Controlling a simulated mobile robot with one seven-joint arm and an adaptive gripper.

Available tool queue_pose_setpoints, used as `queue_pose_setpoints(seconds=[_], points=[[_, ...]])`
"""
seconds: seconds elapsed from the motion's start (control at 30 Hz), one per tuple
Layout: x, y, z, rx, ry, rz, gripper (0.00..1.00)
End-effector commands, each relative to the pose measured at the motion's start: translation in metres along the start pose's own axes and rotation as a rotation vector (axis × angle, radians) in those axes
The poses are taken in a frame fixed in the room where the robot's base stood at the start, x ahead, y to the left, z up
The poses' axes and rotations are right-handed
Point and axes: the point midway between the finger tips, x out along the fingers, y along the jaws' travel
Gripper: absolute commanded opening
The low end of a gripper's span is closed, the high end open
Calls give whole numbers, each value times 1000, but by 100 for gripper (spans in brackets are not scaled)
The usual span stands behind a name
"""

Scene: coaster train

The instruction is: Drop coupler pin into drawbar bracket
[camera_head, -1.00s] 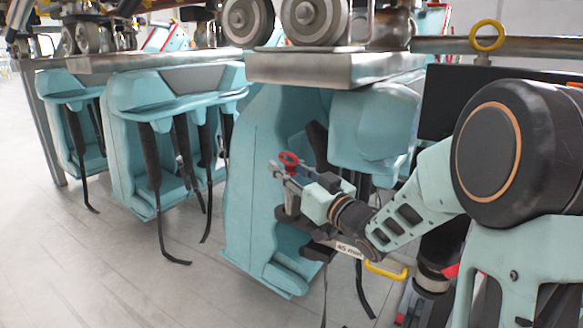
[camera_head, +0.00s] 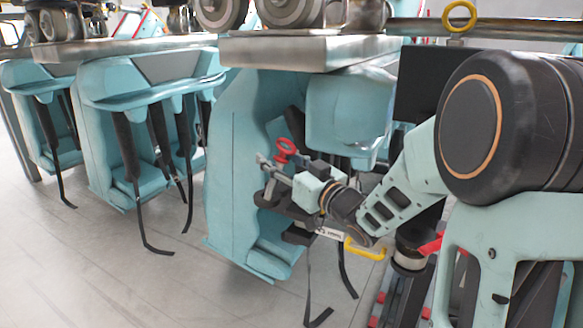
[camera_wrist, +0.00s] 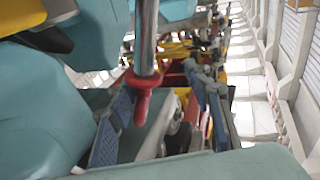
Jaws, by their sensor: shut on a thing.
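My gripper (camera_head: 279,178) is in front of the hanging teal seat in the head view, at the end of my outstretched arm. It is shut on a slim metal piece with a red ring, which looks like the coupler pin (camera_head: 286,147). The red ring stands up just above the jaws. In the wrist view a grey metal rod with a red end (camera_wrist: 145,60) runs down from the top edge; it looks like the same pin. The jaw contact is too small to make out. I cannot clearly pick out the drawbar bracket in either view.
Teal seats (camera_head: 225,190) with black straps hang below metal plates (camera_head: 310,50) bearing wheels. A yellow ring (camera_head: 459,16) stands at upper right. The floor at lower left is clear.

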Motion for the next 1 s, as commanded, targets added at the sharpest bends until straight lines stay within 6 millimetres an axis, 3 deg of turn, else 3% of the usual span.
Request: queue_pose_setpoints(seconds=[0.03, 0.3, 0.5, 1.0], points=[[-17, -15, 49, 40, -102, -16, 31], [-71, -11, 14, 19, -17, -23, 31], [-98, -10, -3, 9, 25, -29, 31], [-107, -10, -9, 5, 40, -33, 31]])
